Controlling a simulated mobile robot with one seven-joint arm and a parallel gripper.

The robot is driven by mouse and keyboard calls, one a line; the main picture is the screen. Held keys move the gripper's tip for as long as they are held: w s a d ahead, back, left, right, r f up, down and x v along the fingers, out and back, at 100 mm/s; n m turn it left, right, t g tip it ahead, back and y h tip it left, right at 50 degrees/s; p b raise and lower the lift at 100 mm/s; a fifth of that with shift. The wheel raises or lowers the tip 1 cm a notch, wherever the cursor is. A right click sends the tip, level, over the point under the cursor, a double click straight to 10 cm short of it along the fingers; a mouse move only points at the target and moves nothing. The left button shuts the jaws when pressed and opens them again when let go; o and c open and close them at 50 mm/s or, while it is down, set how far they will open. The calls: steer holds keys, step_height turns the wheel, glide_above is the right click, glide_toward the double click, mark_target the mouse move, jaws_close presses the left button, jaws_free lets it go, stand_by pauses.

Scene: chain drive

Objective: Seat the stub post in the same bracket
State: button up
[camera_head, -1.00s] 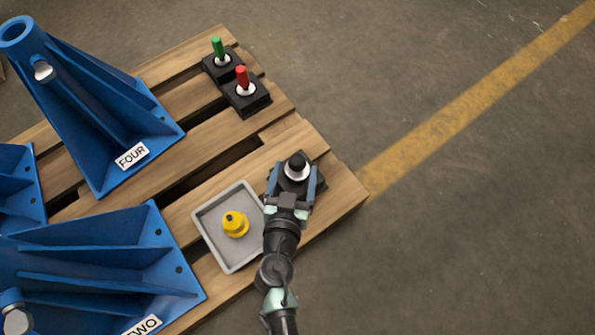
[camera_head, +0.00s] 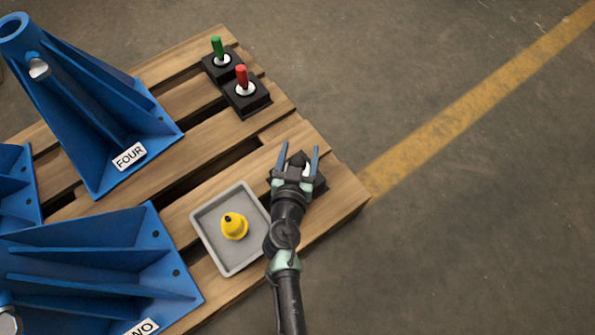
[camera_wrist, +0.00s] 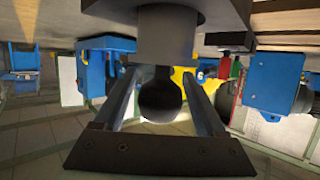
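No part is marked as the stub post, and I cannot tell for sure which one it is. A black round knob with a pale collar on a dark square base (camera_head: 320,186) stands at the pallet's right corner. My gripper (camera_head: 299,148) is over it with both fingers spread, and hides much of it. In the wrist view the dark knob (camera_wrist: 161,98) hangs below a grey collar (camera_wrist: 165,38) between the open fingers (camera_wrist: 160,75); I cannot tell whether they touch it. The blue brackets are marked FOUR (camera_head: 110,110) and TWO (camera_head: 100,255).
A grey tray (camera_head: 203,212) holding a yellow bell-shaped part (camera_head: 234,227) lies left of my gripper. Green-handled (camera_head: 217,47) and red-handled (camera_head: 241,76) units stand on the pallet's far side. Concrete floor to the right is clear.

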jaws_close()
stand_by(1.0)
steer(key=shift+w+r, duration=0.1)
steer(key=shift+r, duration=0.15)
